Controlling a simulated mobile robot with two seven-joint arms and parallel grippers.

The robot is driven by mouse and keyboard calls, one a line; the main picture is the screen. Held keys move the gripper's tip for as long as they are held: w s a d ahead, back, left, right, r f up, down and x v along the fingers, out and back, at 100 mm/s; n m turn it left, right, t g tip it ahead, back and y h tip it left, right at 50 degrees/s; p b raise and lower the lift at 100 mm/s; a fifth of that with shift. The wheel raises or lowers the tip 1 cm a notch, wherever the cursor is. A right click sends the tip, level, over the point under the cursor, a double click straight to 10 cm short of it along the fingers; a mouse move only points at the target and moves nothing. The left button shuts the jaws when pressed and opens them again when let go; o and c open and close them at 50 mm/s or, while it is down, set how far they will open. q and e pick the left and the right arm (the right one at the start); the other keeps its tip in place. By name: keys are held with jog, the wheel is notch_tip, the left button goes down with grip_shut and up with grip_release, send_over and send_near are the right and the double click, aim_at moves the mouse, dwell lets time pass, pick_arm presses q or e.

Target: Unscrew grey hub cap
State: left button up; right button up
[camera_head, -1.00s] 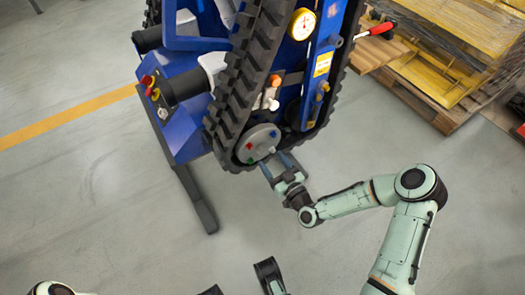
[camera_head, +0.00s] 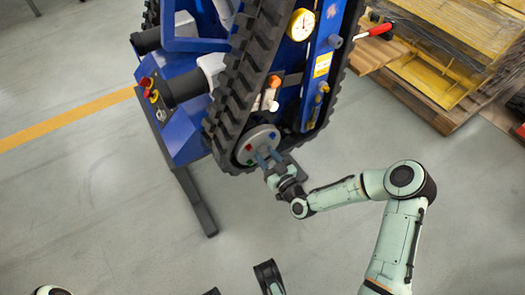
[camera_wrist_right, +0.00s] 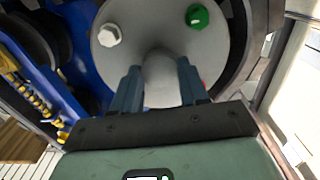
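The grey hub disc (camera_head: 245,137) with small coloured bolts sits low in the carrier's black track (camera_head: 228,110). In the right wrist view its face (camera_wrist_right: 150,20) fills the upper middle, with a white bolt (camera_wrist_right: 109,35) and a green bolt (camera_wrist_right: 197,17); a red one is partly hidden. The grey hub cap (camera_wrist_right: 161,78) is a round boss projecting from its centre. My right gripper (camera_head: 268,155) is at the disc, its two fingers (camera_wrist_right: 159,75) on either side of the cap. The gap is nearly filled; contact is unclear.
The blue carrier body (camera_head: 180,130) rises behind the hub, with a gauge (camera_head: 302,24) and a red-handled lever (camera_head: 375,31). A dark beam (camera_head: 195,203) lies low at its left. Pallets (camera_head: 440,100) stand at right. The grey floor in front is largely open.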

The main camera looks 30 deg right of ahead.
jog(key=n, duration=0.2)
jog(key=shift+a+r+n, duration=0.1)
jog(key=shift+n, duration=0.3)
jog(key=shift+n+b, duration=0.3)
jog(key=shift+n, duration=0.9)
jog(key=n+b, duration=0.1)
jog(key=n, duration=0.2)
jog(key=shift+n, duration=0.8)
